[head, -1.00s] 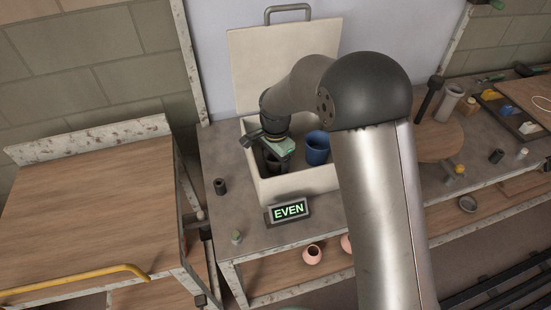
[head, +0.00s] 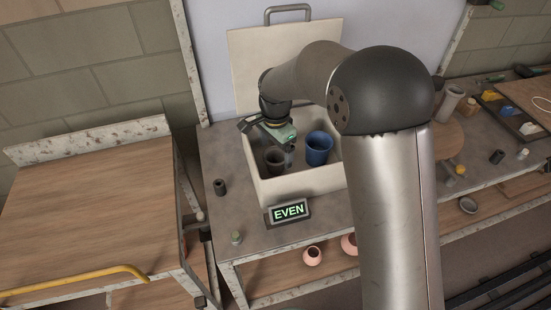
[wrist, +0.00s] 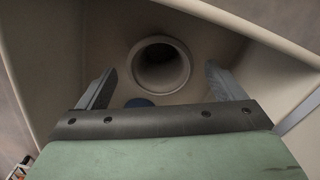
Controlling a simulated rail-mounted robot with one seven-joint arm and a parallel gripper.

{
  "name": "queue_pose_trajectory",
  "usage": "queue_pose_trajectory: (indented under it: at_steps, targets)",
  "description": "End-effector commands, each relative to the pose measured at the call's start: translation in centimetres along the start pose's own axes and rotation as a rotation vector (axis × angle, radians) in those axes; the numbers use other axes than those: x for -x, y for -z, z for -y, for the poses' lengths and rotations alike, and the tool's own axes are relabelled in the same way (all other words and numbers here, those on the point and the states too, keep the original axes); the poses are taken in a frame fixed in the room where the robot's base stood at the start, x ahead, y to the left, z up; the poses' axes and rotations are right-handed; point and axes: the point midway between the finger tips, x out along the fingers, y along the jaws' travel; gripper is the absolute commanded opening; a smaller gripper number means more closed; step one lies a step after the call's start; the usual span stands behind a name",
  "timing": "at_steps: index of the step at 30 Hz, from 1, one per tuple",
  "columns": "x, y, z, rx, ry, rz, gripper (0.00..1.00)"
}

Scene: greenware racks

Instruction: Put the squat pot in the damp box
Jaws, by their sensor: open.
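A short grey pot (head: 274,160), apparently the squat pot, stands upright on the floor of the open damp box (head: 300,184), at the left. A taller blue pot (head: 318,148) stands in the box to its right. My gripper (head: 286,147) is above the grey pot, open and clear of it. In the wrist view, the grey pot's round mouth (wrist: 160,66) shows ahead, between my two spread fingers (wrist: 161,88) and apart from both. A dark blue patch below it in that view is mostly hidden by my gripper.
The box's lid (head: 258,72) stands open at the back. A display reading EVEN (head: 289,211) is at the box front. A small dark cylinder (head: 220,187) stands left of the box. Pink pots (head: 312,256) sit on the shelf below. The wooden table (head: 85,210) at left is bare.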

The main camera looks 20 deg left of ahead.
Motion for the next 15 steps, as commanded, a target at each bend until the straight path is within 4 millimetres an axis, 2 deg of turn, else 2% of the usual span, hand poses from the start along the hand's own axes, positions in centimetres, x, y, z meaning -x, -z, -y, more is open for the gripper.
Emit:
queue_pose_trajectory:
  at_steps: [1, 6, 10, 15]
  targets:
    - [1.3, 0.0, 0.1, 0.000, 0.006, -0.002, 0.89]
    - [4.6, 0.0, 0.1, 0.000, 0.004, -0.001, 0.89]
    - [6.2, 0.0, 0.0, 0.000, 0.002, -0.001, 0.89]
    - [7.0, 0.0, 0.0, 0.000, 0.001, 0.000, 0.89]
